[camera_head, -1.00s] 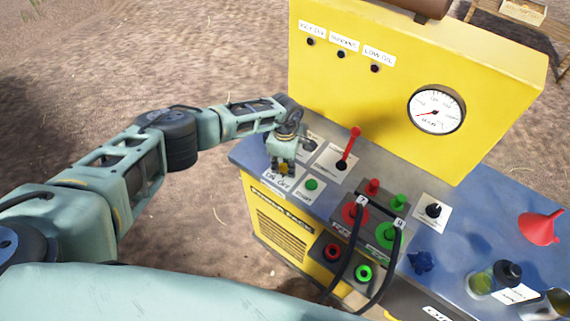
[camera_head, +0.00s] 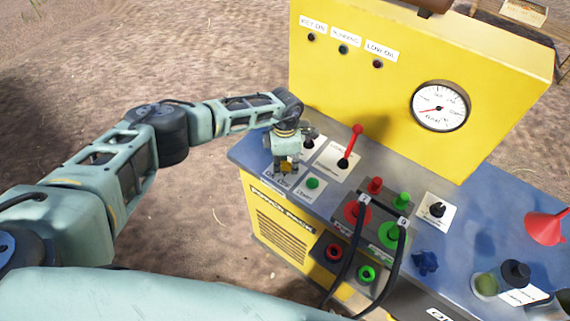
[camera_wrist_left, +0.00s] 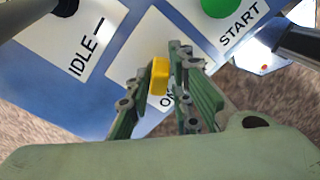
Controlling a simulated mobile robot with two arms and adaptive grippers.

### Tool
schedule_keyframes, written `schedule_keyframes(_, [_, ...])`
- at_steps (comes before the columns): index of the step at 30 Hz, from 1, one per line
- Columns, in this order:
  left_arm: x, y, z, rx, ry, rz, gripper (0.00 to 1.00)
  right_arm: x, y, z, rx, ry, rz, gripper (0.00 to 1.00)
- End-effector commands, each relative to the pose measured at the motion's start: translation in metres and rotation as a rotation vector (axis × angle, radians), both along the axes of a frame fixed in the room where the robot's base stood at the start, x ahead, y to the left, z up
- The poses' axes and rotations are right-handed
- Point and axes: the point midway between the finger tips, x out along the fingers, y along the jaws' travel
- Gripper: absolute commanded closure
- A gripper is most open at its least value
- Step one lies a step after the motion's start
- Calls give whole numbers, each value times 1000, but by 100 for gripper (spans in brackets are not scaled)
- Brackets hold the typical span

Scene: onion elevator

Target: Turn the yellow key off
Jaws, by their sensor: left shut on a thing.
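The yellow key (camera_wrist_left: 159,76) stands on a white ON/OFF label at the left corner of the blue panel top. It also shows as a small yellow spot in the head view (camera_head: 286,167). My left gripper (camera_wrist_left: 168,78) is shut on the key, with one finger on each side of it. In the head view my left gripper (camera_head: 285,163) points down at the panel and hides most of the label. My right gripper is not in view.
The green start button (camera_head: 312,183) is close beside my left gripper. A red lever (camera_head: 351,146) stands to its right. Black cables (camera_head: 362,250), a red funnel (camera_head: 545,228) and jars are farther right. The yellow panel wall (camera_head: 400,80) with a gauge (camera_head: 440,106) rises behind.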

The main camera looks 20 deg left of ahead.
Motion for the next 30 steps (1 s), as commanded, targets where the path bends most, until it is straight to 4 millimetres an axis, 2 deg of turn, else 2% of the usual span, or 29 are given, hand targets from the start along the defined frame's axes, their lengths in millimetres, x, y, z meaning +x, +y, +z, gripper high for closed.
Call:
schedule_keyframes(1, [7, 3, 5, 1, -18, 9, 100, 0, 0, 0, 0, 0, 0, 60])
schedule_keyframes(3, [8, 3, 5, 1, -18, 8, 100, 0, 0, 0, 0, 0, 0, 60])
schedule_keyframes(4, [8, 3, 5, 1, -18, 8, 79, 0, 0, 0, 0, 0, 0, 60])
schedule_keyframes(7, [7, 3, 5, 1, -18, 7, 71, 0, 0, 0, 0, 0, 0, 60])
schedule_keyframes(17, [4, 2, 7, 0, -10, 2, 71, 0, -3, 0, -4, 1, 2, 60])
schedule_keyframes(20, [5, 2, 20, 0, -11, 2, 71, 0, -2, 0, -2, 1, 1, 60])
schedule_keyframes(30, [6, 2, 91, -1, -15, 3, 71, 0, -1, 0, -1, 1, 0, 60])
